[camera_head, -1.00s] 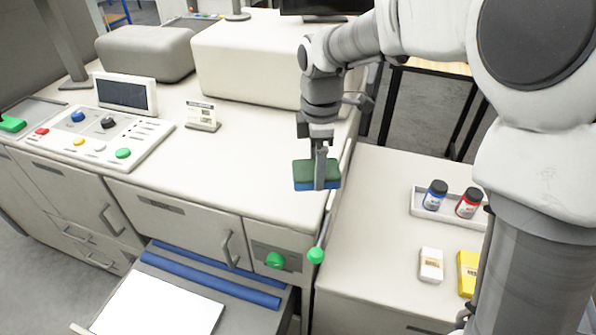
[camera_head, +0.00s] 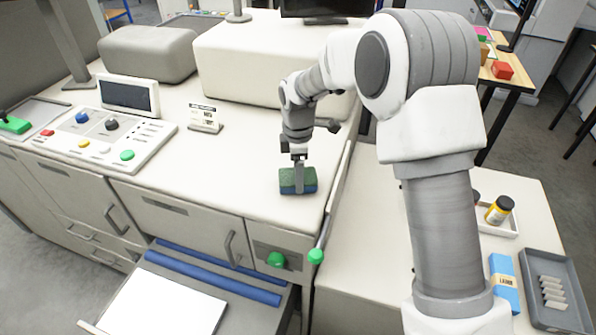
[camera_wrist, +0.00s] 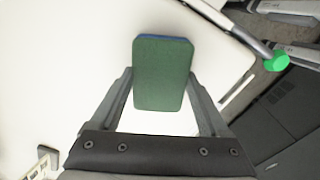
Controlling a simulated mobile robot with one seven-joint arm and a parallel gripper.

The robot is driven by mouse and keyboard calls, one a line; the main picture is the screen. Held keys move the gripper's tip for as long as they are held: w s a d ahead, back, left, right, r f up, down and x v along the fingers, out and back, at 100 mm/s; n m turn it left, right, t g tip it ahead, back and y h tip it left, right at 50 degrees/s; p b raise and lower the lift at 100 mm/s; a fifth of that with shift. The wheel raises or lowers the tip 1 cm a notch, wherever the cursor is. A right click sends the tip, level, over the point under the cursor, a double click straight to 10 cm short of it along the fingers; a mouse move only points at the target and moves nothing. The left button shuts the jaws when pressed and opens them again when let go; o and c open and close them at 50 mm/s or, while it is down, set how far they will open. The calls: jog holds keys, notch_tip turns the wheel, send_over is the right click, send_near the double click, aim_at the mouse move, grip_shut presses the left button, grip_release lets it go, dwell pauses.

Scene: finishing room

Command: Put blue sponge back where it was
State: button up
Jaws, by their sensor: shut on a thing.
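The blue sponge (camera_head: 308,186) has a dark green top layer over a blue layer.
A control panel (camera_head: 100,136) with coloured buttons and a small sign (camera_head: 205,117) stand to the left. A lever with a green knob (camera_head: 316,256) runs along the right edge.

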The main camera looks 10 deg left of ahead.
jog(key=shift+f, duration=0.2)
jog(key=shift+f, duration=0.15)
jog(key=o, duration=1)
jog(key=shift+o, duration=0.2)
